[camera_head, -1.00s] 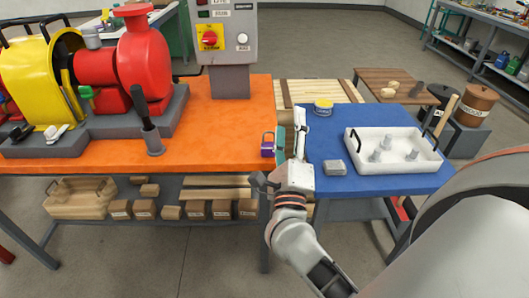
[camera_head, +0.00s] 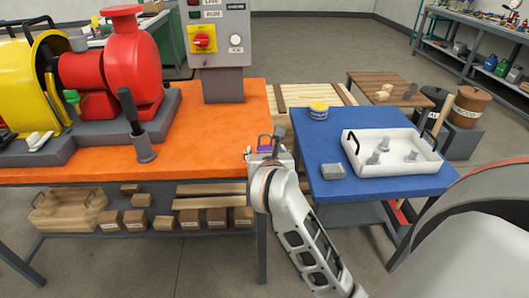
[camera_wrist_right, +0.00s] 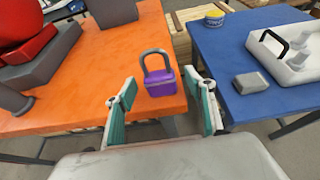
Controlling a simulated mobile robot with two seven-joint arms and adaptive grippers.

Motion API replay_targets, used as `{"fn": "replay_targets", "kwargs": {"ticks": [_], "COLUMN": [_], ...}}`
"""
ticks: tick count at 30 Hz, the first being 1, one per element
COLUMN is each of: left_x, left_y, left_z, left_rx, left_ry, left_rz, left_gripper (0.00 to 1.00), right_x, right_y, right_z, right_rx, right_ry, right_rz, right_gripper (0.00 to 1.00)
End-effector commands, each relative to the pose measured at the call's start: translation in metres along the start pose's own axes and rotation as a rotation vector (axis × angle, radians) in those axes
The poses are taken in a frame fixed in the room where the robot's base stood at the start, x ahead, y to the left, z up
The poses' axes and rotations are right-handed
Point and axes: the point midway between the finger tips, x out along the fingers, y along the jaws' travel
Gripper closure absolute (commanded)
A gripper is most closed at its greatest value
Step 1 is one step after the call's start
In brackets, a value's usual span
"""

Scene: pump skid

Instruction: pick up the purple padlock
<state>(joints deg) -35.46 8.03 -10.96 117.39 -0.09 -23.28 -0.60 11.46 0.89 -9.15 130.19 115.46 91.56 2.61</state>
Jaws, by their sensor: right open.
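The purple padlock (camera_wrist_right: 160,87) with a grey shackle stands upright near the right front edge of the orange table (camera_head: 205,115). In the head view, only a bit of the padlock (camera_head: 265,146) shows above my right gripper (camera_head: 268,150), which hides the rest. In the right wrist view, my right gripper (camera_wrist_right: 165,110) is open, with its two teal-padded fingers apart. The padlock appears between and just beyond the fingertips, and nothing is held. My left gripper is not in view.
The blue table (camera_head: 385,180) stands to the right across a narrow gap, with a white tray (camera_head: 395,167), a grey block (camera_head: 333,171) and a yellow tin (camera_head: 318,110). The red pump (camera_head: 125,65), dark lever (camera_head: 135,120) and control box (camera_head: 220,40) stand on the orange table.

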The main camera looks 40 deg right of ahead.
Motion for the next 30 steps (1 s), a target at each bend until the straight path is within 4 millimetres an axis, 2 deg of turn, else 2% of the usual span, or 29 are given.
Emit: {"fn": "replay_targets", "kwargs": {"ticks": [3,6,14,19,20,30], "left_x": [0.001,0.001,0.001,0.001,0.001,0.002], "left_y": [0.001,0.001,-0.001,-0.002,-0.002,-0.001], "left_z": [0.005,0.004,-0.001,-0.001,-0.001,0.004], "left_rx": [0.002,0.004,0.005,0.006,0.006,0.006], "left_ry": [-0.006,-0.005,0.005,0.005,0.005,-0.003], "left_rz": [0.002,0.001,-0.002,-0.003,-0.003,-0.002], "left_gripper": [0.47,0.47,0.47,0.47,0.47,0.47], "right_x": [0.018,0.026,0.028,0.028,0.028,0.027], "right_y": [0.001,0.001,0.001,0.001,0.001,0.001], "right_z": [-0.002,-0.002,0.0,0.0,0.0,0.002], "right_rx": [-0.004,-0.002,-0.001,-0.002,-0.002,-0.001], "right_ry": [0.001,0.001,0.0,0.0,0.0,-0.002], "right_rz": [-0.002,-0.001,-0.001,-0.001,-0.001,0.0], "right_gripper": [0.46,0.46,0.46,0.87,0.91,0.91]}}
